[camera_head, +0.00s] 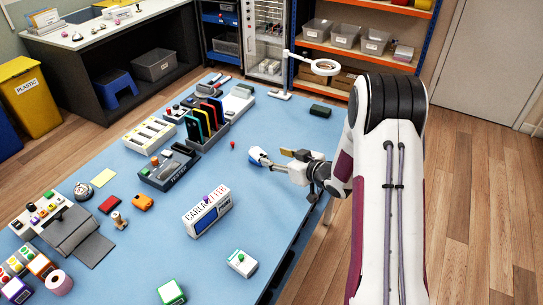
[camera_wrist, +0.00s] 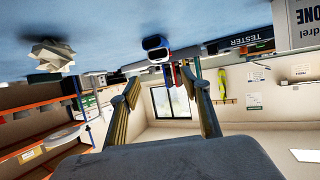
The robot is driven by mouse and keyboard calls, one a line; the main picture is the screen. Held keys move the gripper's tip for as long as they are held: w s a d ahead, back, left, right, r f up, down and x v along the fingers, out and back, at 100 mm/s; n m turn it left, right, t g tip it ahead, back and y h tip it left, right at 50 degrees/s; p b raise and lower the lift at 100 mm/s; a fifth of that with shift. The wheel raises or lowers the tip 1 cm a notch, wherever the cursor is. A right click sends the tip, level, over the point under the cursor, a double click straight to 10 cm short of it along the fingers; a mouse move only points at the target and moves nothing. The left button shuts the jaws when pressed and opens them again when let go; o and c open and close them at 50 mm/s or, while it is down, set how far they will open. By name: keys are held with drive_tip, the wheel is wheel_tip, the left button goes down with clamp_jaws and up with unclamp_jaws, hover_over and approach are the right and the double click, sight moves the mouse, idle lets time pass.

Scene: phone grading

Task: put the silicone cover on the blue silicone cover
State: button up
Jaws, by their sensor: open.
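My gripper (camera_head: 272,164) is low over the right part of the blue table, its fingers pointing left. In the wrist view its two fingers (camera_wrist: 164,80) are spread with nothing between them. A small orange piece (camera_head: 142,202) and a flat red piece (camera_head: 109,204) lie on the table's left part. I cannot tell which piece is the silicone cover.
A white labelled box (camera_head: 207,212) stands left of and nearer than my gripper. A tester (camera_head: 170,168) and a rack of coloured phones (camera_head: 206,124) stand farther left. A ring lamp (camera_head: 325,67) stands at the back.

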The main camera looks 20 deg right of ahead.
drive_tip(key=shift+s+d+r, duration=0.15)
drive_tip(key=shift+s, duration=0.25)
drive_tip(key=shift+r, duration=0.1)
idle(0.3)
drive_tip(key=s+d+r+m+g+h, duration=0.1)
drive_tip(key=s+r+m+h, duration=0.15)
drive_tip(key=s+r, duration=0.55)
drive_tip(key=s+d+r+m+g+h, duration=0.15)
drive_tip(key=s+r+h, duration=0.25)
drive_tip(key=r, duration=0.7)
drive_tip(key=s+a+g, duration=0.1)
drive_tip(key=s+a, duration=0.2)
drive_tip(key=s, duration=0.7)
drive_tip(key=s+a+r+g+y, duration=0.1)
drive_tip(key=s+a+g, duration=0.1)
drive_tip(key=s, duration=0.8)
drive_tip(key=s+a+r+g, duration=0.1)
drive_tip(key=s+a, duration=0.3)
drive_tip(key=s, duration=0.5)
drive_tip(key=shift+s+a+r+m, duration=0.25)
drive_tip(key=shift+s+a+m, duration=0.05)
drive_tip(key=shift+s, duration=0.1)
